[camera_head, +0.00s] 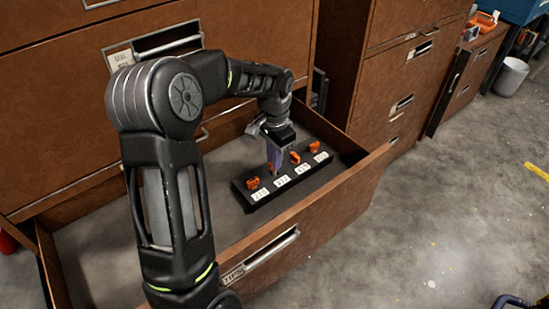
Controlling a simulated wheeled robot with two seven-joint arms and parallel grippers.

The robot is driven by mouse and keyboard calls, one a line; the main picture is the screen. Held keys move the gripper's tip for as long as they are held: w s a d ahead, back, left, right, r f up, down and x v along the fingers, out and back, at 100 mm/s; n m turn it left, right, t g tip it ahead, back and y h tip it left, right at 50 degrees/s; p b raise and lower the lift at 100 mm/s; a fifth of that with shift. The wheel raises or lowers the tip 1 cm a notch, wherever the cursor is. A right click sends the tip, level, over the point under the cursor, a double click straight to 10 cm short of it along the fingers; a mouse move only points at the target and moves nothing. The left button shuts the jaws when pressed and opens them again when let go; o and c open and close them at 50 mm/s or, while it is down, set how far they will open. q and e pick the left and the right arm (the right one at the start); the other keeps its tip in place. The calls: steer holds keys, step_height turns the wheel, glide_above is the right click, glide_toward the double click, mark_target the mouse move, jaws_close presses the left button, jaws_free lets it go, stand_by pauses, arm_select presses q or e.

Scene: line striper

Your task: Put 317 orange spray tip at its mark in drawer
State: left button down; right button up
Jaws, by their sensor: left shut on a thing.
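The drawer (110,255) is pulled open and holds a black rack (262,203) with a row of white number labels. The second label from the left (282,180) seems to read 317. My left gripper (271,166) is in the drawer, pointing down over the rack behind this label. It is shut on a small orange spray tip (270,168), mostly hidden by the fingers. Whether the tip touches the rack I cannot tell. Other orange tips sit on the rack: one at the left end (252,183) and two to the right (295,157), (314,147). My right gripper is out of view.
The drawer's front wall (310,225) and side walls surround the rack. The drawer floor left of the rack is bare. Brown cabinets (400,75) stand behind and to the right. A white bin (511,76) stands on the open concrete floor at right.

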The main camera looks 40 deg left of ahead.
arm_select(q)
steer(key=shift+f+b, duration=0.7)
steer(key=shift+f, duration=0.45)
steer(key=c, duration=1.5)
jaws_free()
steer(key=shift+o, duration=0.5)
steer(key=shift+o, duration=1.4)
steer(key=shift+r+p, duration=2.55)
steer(key=shift+r, duration=1)
